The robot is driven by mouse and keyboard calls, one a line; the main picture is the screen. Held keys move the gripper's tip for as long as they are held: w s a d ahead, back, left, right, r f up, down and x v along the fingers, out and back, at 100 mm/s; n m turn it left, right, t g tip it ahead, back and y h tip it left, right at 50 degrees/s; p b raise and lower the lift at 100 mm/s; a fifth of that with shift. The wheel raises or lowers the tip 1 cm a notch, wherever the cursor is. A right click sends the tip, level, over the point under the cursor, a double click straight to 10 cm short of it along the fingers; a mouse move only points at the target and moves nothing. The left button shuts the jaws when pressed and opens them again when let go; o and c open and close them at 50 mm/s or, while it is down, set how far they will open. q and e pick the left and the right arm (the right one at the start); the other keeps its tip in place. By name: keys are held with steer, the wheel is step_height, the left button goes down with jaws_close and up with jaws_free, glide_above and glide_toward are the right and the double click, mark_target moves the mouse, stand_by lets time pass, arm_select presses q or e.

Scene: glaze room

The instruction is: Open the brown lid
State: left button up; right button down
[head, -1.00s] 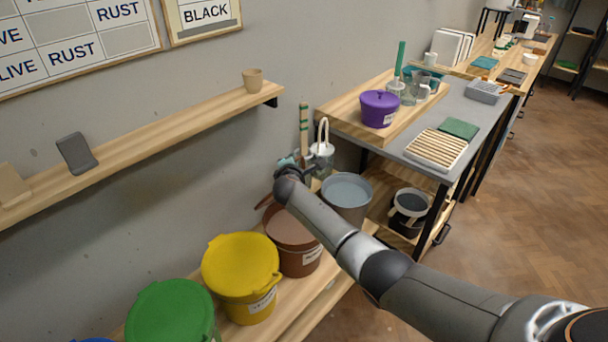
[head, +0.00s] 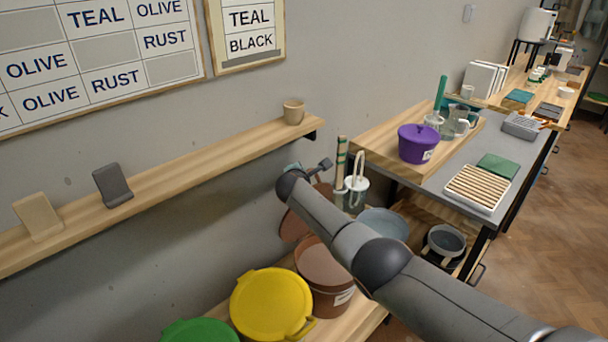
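The brown lid (head: 293,225) stands steeply tilted on the wall side of the brown bucket (head: 334,301), and my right arm crosses in front of its middle. The bucket's round top shows brown inside (head: 322,262), and its mouth looks uncovered. My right arm comes in from the lower right, and its wrist is over the lid. A small grey part of my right gripper (head: 324,164) shows beyond the wrist, near the lid's upper edge. The fingers are mostly hidden, so I cannot tell their opening or whether they touch the lid. My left gripper is not in view.
A yellow-lidded bucket (head: 271,305) and a green lid (head: 201,331) stand left of the brown bucket. A grey-blue bucket (head: 384,224) is to its right. A wall shelf (head: 220,163) runs above. A purple pot (head: 417,145) stands on the workbench at the right.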

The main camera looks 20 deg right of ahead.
steer(key=c, duration=0.9)
jaws_free()
steer(key=shift+s+a+r+p, duration=0.1)
steer(key=shift+s+r+p, duration=0.1)
steer(key=shift+p, duration=0.15)
steer(key=p+v, duration=0.4)
steer(key=shift+s+a+r, duration=0.2)
steer(key=shift+s, duration=0.1)
steer(key=shift+p+v, duration=0.4)
steer(key=shift+v, duration=3.2)
steer(key=shift+f, duration=0.15)
